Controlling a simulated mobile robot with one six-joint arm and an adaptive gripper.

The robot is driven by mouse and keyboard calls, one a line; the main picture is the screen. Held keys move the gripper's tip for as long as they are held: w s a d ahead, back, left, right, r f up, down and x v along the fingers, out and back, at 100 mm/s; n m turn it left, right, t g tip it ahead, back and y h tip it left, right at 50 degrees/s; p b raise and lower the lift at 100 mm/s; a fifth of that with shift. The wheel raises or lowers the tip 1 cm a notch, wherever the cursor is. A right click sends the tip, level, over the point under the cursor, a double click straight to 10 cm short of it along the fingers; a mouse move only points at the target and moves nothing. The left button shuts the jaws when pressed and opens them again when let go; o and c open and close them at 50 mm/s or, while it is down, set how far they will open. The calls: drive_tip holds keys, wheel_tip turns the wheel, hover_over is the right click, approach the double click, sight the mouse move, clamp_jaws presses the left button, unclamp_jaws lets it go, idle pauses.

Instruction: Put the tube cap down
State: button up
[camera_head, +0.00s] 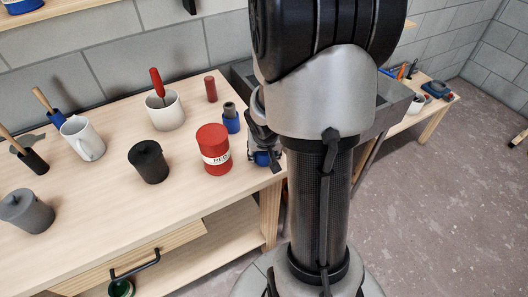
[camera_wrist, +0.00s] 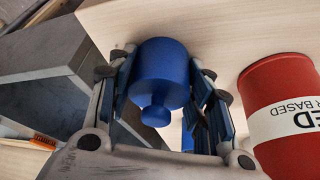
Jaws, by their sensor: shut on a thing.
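The tube cap is a blue rounded cylinder with a small knob, seen in the wrist view (camera_wrist: 160,75) between my gripper's fingers. My gripper (camera_wrist: 163,92) is shut on its sides. In the head view, my gripper (camera_head: 263,150) is at the right end of the wooden bench, just right of the red can, partly hidden by my arm. A bit of the blue cap (camera_head: 262,158) shows there between the fingers. I cannot tell whether the cap touches the bench top.
A red can (camera_head: 213,150) with a white label stands close left of my gripper. A blue and grey piece (camera_head: 231,118) stands behind it. Bare bench top (camera_head: 105,190) lies at the front.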

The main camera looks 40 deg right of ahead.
drive_tip(key=o, duration=0.9)
drive_tip(key=shift+c, duration=0.2)
drive_tip(key=shift+r, duration=0.1)
drive_tip(key=shift+r+p, duration=0.35)
drive_tip(key=shift+p, duration=0.15)
drive_tip(key=s+a+r+n+t+p, duration=0.1)
drive_tip(key=s+a+r+n+p, duration=0.15)
drive_tip(key=a+r, duration=0.65)
drive_tip(key=s+a+r+n+p, duration=0.1)
drive_tip(key=s+a+r+p, duration=0.35)
drive_tip(key=r, duration=0.75)
drive_tip(key=s+a+r+n+y, duration=0.2)
drive_tip(key=s+a+r+n, duration=0.2)
drive_tip(key=s+a, duration=0.3)
drive_tip(key=a+r, duration=0.1)
drive_tip(key=a, duration=0.2)
drive_tip(key=shift+s+y, duration=0.3)
drive_tip(key=shift+y, duration=0.1)
drive_tip(key=shift+r, duration=0.1)
